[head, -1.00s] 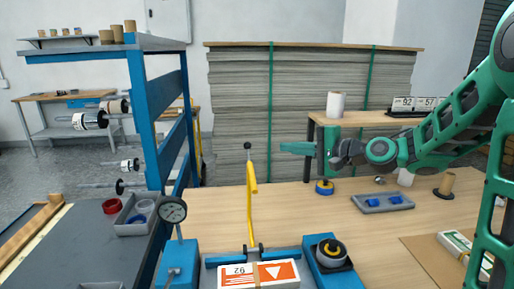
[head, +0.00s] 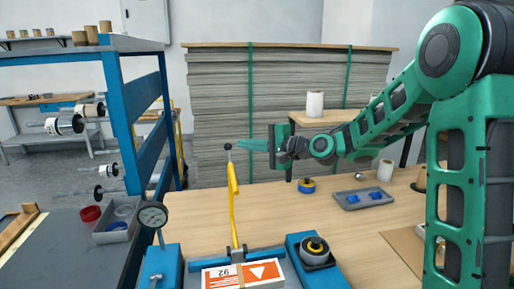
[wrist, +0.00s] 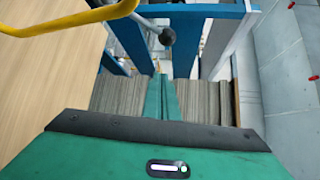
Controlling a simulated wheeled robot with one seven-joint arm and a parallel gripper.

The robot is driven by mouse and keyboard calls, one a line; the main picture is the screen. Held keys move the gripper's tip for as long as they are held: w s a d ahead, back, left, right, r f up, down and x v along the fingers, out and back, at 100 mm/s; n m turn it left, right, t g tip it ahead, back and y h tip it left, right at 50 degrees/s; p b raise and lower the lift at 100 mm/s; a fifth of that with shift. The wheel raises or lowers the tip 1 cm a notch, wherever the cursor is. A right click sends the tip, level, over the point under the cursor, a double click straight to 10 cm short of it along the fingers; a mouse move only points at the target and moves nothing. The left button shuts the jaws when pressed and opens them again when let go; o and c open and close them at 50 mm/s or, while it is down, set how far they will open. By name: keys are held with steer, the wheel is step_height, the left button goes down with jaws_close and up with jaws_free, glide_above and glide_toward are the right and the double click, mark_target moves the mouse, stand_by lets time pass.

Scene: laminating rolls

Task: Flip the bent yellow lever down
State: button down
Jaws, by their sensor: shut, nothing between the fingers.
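The bent yellow lever (head: 233,200) stands upright, with a dark ball knob (head: 227,147) at its top. It rises from a blue and grey base on the table. In the wrist view the yellow lever (wrist: 70,27) crosses the upper left, and its dark knob (wrist: 167,36) hangs near the top middle. My gripper (head: 240,145) is shut and empty. In the head view its green fingertips appear at the height of the knob, just to its right. Whether they touch it I cannot tell. In the wrist view the shut fingers (wrist: 160,95) point toward the knob, apart from it in the picture.
A white and orange box (head: 245,275) lies at the lever's foot. A dial gauge (head: 153,215) stands to the left, near a blue rack (head: 125,120) with rolls. A grey tray (head: 362,198) and a yellow-blue roll (head: 306,185) lie to the right. Open tabletop lies between.

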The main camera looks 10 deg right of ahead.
steer(key=shift+s+a+r, duration=0.15)
steer(key=shift+s+a, duration=0.45)
steer(key=shift+a, duration=0.15)
steer(key=shift+s+a+r, duration=0.1)
steer(key=shift+s+a, duration=0.5)
steer(key=shift+a, duration=0.1)
steer(key=shift+a, duration=0.1)
